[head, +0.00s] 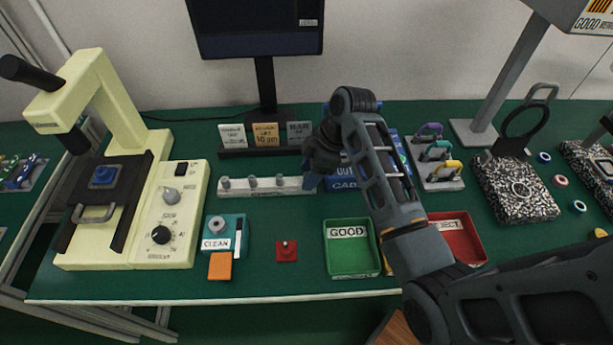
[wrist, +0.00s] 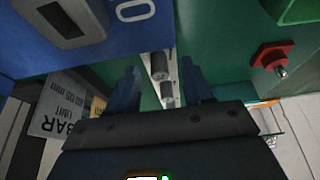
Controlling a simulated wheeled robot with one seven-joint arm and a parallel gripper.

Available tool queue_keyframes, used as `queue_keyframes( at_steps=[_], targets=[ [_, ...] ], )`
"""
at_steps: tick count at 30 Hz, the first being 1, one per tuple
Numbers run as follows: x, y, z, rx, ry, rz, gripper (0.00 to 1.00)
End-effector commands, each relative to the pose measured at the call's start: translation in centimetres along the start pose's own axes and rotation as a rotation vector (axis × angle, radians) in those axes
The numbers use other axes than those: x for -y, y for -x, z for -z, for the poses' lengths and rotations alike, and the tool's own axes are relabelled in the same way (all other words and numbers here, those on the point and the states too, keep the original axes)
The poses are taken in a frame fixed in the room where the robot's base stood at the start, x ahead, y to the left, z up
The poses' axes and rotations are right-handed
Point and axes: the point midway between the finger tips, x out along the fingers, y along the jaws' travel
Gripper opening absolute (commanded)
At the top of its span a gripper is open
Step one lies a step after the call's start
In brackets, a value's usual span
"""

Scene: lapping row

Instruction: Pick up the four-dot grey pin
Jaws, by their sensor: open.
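A white rack (head: 265,187) stands mid-table with several short grey pins upright in it, one of them the middle visible pin (head: 252,181). No dot marks can be made out, so I cannot tell which pin has four dots. My gripper (head: 311,182) is at the rack's right end and hides part of it. In the wrist view my gripper (wrist: 160,88) is open and points down at the rack (wrist: 155,97). A near grey pin (wrist: 160,68) and another grey pin (wrist: 167,91) show between the fingers, with no contact visible.
A blue box (head: 345,183) stands right beside my gripper. A red block (head: 287,251) with a small knob, a green GOOD tray (head: 352,263) and a red reject tray (head: 470,252) lie in front. Label cards (head: 265,136) stand behind the rack.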

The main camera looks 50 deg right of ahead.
Motion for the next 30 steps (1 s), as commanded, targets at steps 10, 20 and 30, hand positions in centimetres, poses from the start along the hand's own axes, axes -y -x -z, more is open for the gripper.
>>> queue_keyframes(
  at_steps=[10,20,30],
  targets=[
    [-0.01,-0.36,-0.02,0.000,0.000,0.000,0.44],
    [-0.01,-0.34,-0.01,0.000,0.000,-0.001,0.12],
    [-0.02,-0.32,0.00,0.000,0.000,-0.001,0.00]
  ],
)
